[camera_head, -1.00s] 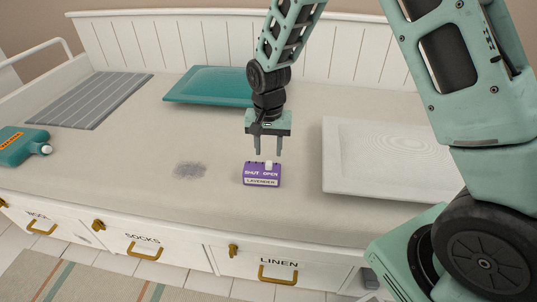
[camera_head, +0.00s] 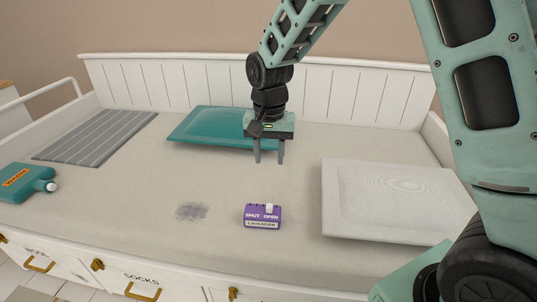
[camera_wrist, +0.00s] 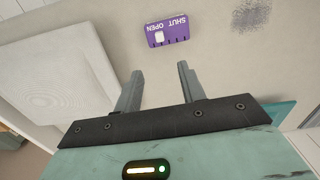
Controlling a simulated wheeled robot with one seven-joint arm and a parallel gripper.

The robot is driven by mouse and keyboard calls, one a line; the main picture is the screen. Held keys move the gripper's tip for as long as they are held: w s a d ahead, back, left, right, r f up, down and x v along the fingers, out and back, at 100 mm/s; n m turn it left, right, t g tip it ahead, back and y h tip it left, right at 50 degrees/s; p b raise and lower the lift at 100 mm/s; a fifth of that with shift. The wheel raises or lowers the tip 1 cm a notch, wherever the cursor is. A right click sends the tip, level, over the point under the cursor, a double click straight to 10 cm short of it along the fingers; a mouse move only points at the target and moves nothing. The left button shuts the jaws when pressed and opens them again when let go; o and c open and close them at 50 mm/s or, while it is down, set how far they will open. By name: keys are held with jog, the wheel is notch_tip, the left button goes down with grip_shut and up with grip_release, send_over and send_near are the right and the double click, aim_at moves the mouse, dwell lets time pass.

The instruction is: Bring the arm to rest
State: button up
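My gripper (camera_head: 269,158) hangs pointing down over the daybed, with its two fingers apart and nothing between them. It is above and behind a small purple box (camera_head: 262,217) labelled "LAVENDER", with "SHUT" and "OPEN" printed on it and a white slider at the OPEN side. In the wrist view the purple box (camera_wrist: 168,31) lies beyond the open fingers (camera_wrist: 158,88), clear of them. The fingers touch nothing that I can see.
A teal cushion (camera_head: 205,130) lies behind my gripper. A white square cushion (camera_head: 395,200) is at right. A panelled backrest (camera_head: 200,82) bounds the rear; drawers (camera_head: 140,284) are in front.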

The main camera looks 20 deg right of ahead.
jog(key=s+a+r+n, duration=0.4)
jog(key=s+a+n, duration=0.3)
jog(key=s, duration=0.5)
jog(key=s+a+n, duration=0.3)
jog(key=s+n, duration=0.4)
jog(key=s, duration=0.9)
notch_tip(320, 180, up, 22)
jog(key=p, duration=2.1)
jog(key=shift+w+r+y, duration=0.15)
jog(key=shift+w+y, duration=0.05)
jog(key=shift+y, duration=0.1)
